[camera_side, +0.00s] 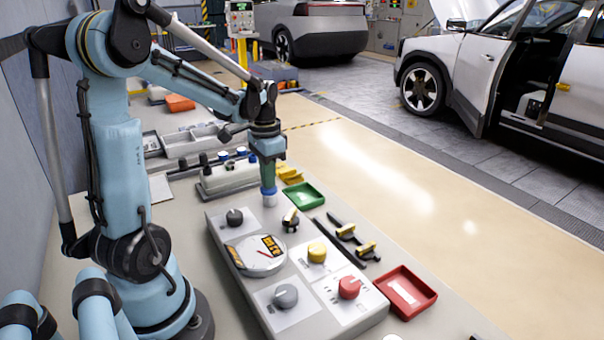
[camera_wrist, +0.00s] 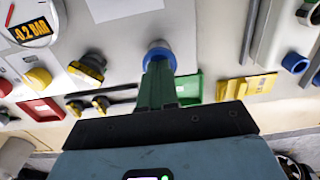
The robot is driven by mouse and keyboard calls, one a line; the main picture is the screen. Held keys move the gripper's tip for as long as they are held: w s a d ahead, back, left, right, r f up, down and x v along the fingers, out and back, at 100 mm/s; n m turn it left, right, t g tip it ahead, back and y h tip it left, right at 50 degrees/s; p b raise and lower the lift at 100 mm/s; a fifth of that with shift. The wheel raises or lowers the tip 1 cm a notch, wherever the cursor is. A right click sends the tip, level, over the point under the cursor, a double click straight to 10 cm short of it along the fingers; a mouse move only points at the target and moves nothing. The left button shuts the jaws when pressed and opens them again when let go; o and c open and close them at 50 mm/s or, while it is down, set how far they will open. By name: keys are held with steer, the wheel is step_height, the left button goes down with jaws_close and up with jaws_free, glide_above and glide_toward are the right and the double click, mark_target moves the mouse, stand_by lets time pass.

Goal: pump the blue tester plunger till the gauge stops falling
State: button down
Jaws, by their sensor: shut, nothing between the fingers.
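The blue tester plunger (camera_side: 269,199) stands at the far corner of the grey tester panel (camera_side: 215,215). It also shows in the wrist view (camera_wrist: 158,45), partly hidden by my fingertips. My gripper (camera_side: 267,180) is shut and empty, pointing down directly over the plunger. Its green fingers (camera_wrist: 158,72) appear to meet the plunger's top; how far it is pressed I cannot tell. The round gauge (camera_side: 258,255) lies on the panel. In the wrist view the gauge (camera_wrist: 32,22) shows "-0.2 BAR" on its display.
Black (camera_side: 235,217), yellow (camera_side: 317,252), grey (camera_side: 286,295) and red (camera_side: 349,287) knobs stand on the panel. A green tray (camera_side: 306,196), a red tray (camera_side: 406,292) and black-and-yellow clamps (camera_side: 347,232) lie along the right. A grey fixture (camera_side: 228,177) stands behind.

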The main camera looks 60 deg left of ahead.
steer(key=shift+f, duration=0.1)
step_height(320, 180, up, 14)
stand_by(0.9)
stand_by(1.4)
step_height(320, 180, up, 3)
steer(key=shift+f, duration=0.15)
stand_by(0.3)
step_height(320, 180, down, 14)
stand_by(0.8)
steer(key=shift+f, duration=0.15)
